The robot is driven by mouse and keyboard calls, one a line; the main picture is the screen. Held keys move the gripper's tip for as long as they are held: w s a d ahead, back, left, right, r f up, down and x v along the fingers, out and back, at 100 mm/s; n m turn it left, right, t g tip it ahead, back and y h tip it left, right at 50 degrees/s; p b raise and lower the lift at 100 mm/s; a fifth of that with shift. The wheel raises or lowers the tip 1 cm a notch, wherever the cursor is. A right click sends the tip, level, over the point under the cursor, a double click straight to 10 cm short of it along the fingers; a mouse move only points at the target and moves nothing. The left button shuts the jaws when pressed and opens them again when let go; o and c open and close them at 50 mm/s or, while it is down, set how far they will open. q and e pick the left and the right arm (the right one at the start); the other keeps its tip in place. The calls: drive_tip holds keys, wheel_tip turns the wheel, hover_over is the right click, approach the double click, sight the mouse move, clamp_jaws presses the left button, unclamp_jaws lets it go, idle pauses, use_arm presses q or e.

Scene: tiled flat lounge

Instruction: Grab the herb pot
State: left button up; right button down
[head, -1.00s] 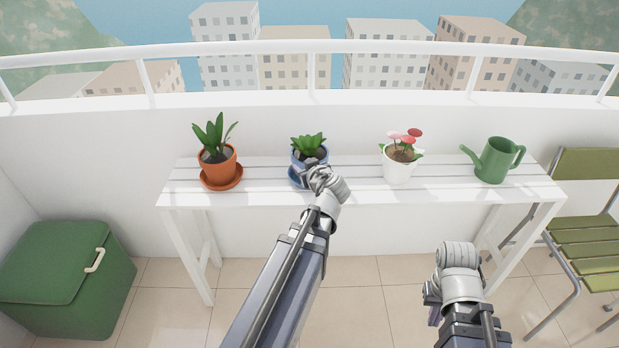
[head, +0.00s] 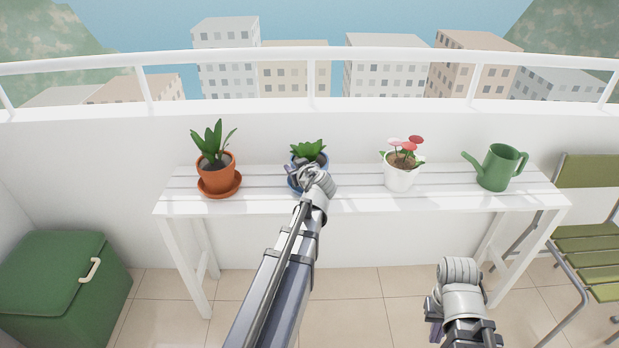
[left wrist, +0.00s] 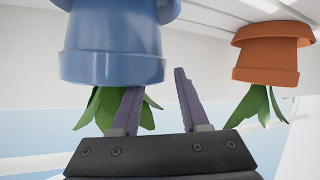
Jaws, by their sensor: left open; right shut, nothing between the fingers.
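The blue pot with short green leaves, which looks like the herb pot (head: 296,158), stands on the white slatted table in a blue saucer. My left gripper (head: 303,172) is open in front of it and hides part of it. The left wrist view shows the pot upside down, with the blue pot (left wrist: 112,45) close to the left gripper (left wrist: 158,92). One finger is against the leaves, its tip hidden behind the rim; the other is beside the pot, on its right. My right gripper (head: 435,328) is low in front of the table, shut and empty.
On the white table (head: 350,200) are a terracotta pot (head: 215,170) to the left, a white flower pot (head: 401,177) and a green watering can (head: 498,168) to the right. A green box (head: 60,290) stands at left, a folding chair (head: 588,235) at right.

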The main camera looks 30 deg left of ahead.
use_arm(q)
drive_tip(key=shift+w+a+f, duration=0.2)
drive_tip(key=shift+w+a, duration=0.1)
drive_tip(key=shift+r, duration=0.1)
drive_tip(key=shift+s, duration=0.1)
clamp_jaws()
idle(1.0)
